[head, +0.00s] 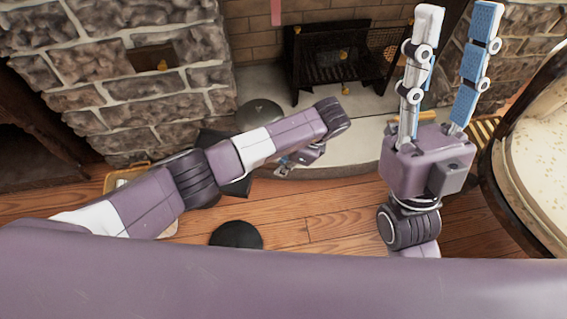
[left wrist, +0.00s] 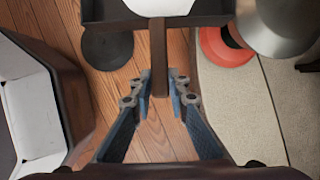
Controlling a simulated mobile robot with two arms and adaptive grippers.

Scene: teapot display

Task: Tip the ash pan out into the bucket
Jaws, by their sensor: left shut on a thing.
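The dark ash pan (left wrist: 210,20) is at the top of the left wrist view, with a brown handle (left wrist: 158,55) reaching down. A pale shape shows in its middle; I cannot tell if it is ash. Dark parts of the pan (head: 238,188) show behind my left arm in the head view. My left gripper (left wrist: 160,84) is shut on the handle; in the head view my arm mostly hides it. My right gripper (head: 455,45) is raised and empty, its fingers apart. I cannot tell for certain which thing is the bucket.
A black round thing (head: 236,235) is on the wood floor. A tan-rimmed container (head: 112,182) is partly behind my left arm.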

